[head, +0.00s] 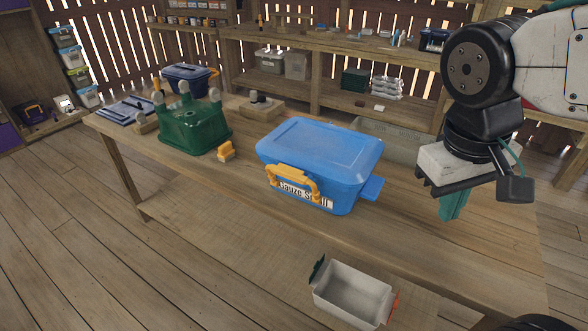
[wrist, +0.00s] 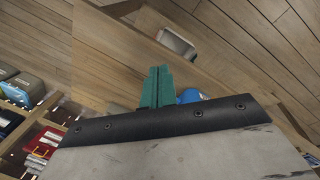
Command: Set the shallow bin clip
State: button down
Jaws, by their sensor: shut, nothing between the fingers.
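A blue lidded bin (head: 320,150) stands on the workbench, its lid on. A yellow clip (head: 292,182) is on its front face, above and partly over a white label, and a blue tab sticks out at its right. I cannot tell from the picture whether the clip is latched. My gripper (head: 453,205) is above the bench to the right of the blue bin, apart from it, teal fingers together and empty. In the wrist view the fingers (wrist: 158,72) are side by side, and a piece of the blue bin (wrist: 190,95) shows behind them.
An upturned green bin (head: 194,135), a small orange piece (head: 226,152) and a wooden block (head: 262,106) lie left on the bench (head: 420,235). A dark blue bin (head: 190,78) stands behind. An open pale bin (head: 352,292) sits below the front edge.

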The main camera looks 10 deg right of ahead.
jog(key=w+a+f+n+h, duration=0.1)
jog(key=w+a+n+h, duration=0.2)
jog(key=w+a+h, duration=0.35)
jog(key=n+t, duration=0.6)
jog(key=t, duration=0.4)
send_near(284, 170)
jog(key=x, duration=0.4)
jog(key=s+x, duration=0.1)
jog(key=x, duration=0.1)
jog(key=shift+w+d+f, duration=0.25)
jog(key=shift+d+f, duration=0.2)
jog(key=shift+d, duration=0.05)
jog(key=shift+w+d+r+g+y, duration=0.35)
jog(key=shift+w+d+r+g, duration=0.05)
jog(key=shift+w+d+r, duration=0.2)
jog(key=shift+w+d, duration=0.1)
jog(key=shift+w, duration=0.2)
jog(key=shift+r, duration=0.25)
